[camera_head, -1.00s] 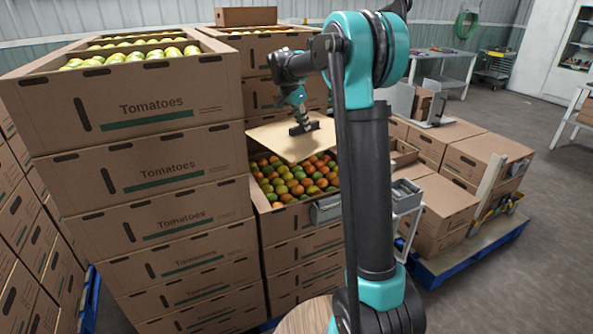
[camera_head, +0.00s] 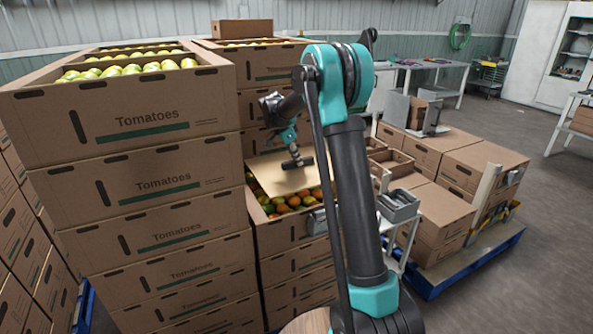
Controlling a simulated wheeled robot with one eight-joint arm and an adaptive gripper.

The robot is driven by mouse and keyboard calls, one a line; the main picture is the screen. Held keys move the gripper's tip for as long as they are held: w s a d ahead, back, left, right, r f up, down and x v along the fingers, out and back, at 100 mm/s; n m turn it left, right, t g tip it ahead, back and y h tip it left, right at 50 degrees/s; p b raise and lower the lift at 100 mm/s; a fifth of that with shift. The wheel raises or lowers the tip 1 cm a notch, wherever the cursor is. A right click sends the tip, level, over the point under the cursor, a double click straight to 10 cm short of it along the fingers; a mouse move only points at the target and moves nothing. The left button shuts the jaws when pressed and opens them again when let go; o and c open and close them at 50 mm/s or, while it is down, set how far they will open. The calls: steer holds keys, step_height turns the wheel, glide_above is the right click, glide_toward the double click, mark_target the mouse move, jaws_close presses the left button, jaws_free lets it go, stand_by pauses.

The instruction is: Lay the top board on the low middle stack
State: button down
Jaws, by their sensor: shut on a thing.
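The top board (camera_head: 272,177) is a thin tan sheet, slightly tilted in the picture. My gripper (camera_head: 298,163) is shut on it from above, near its right part. The board is over the low middle stack (camera_head: 283,235), a pile of cardboard tomato crates. It covers the rear of the top crate's opening. Red, orange and green tomatoes (camera_head: 293,204) show along the front and left edge. I cannot tell whether the board touches the crate rim. My arm hides the right side of the stack.
A taller stack of tomato crates (camera_head: 150,185) stands close on the left, and another tall stack (camera_head: 268,75) stands behind. On the right, closed boxes (camera_head: 441,205) sit on a blue pallet (camera_head: 470,268). A small grey bin (camera_head: 398,205) stands beside my arm.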

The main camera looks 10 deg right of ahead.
mark_target(296, 167)
steer(key=shift+f, duration=2.5)
steer(key=shift+f, duration=0.1)
steer(key=c, duration=1.4)
jaws_free()
